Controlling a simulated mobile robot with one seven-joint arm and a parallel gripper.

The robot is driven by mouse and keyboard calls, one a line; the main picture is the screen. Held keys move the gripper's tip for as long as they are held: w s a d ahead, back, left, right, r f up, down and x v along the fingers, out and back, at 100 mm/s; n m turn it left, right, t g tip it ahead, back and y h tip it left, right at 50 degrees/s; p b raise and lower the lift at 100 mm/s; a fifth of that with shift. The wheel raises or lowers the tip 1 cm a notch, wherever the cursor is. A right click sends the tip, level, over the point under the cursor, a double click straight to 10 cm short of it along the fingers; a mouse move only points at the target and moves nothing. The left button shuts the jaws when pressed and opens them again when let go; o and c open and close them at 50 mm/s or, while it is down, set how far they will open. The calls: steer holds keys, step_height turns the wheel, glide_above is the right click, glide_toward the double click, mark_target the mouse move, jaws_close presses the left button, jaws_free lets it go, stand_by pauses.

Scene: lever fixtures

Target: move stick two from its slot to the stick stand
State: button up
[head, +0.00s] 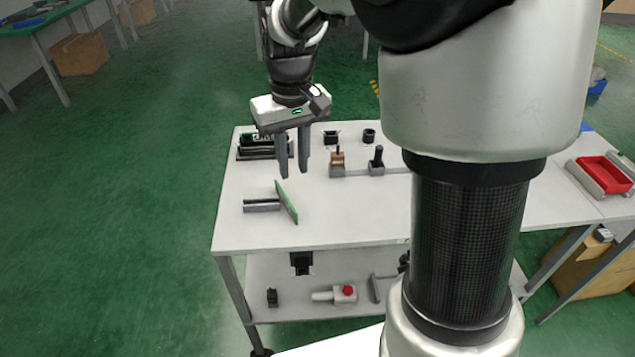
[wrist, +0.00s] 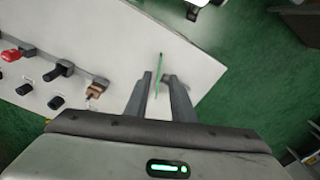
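My gripper (head: 294,173) is open and empty, pointing down above the left part of the white table. Its fingers also show in the wrist view (wrist: 160,80). A thin green plate (head: 287,203) stands up from a grey bar (head: 262,206) below the gripper. In the wrist view the plate (wrist: 159,72) appears between the fingers, but I cannot tell the height gap. A brown block with a dark upright handle (head: 337,159) and a black upright handle on a grey base (head: 377,158) stand right of the gripper. No label shows which is stick two or the stand.
A black slotted item (head: 256,147) lies at the table's back left, partly behind the fingers. My arm hides the table's middle. A red tray (head: 603,172) is at far right.

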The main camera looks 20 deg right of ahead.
steer(key=s+d+r+m+t, duration=0.1)
steer(key=s+r, duration=0.3)
steer(key=s, duration=0.5)
steer(key=s+d+r+m+t, duration=0.1)
steer(key=s+r+t, duration=0.3)
steer(key=s, duration=0.5)
steer(key=shift+s+d, duration=0.35)
steer(key=shift+d, duration=0.35)
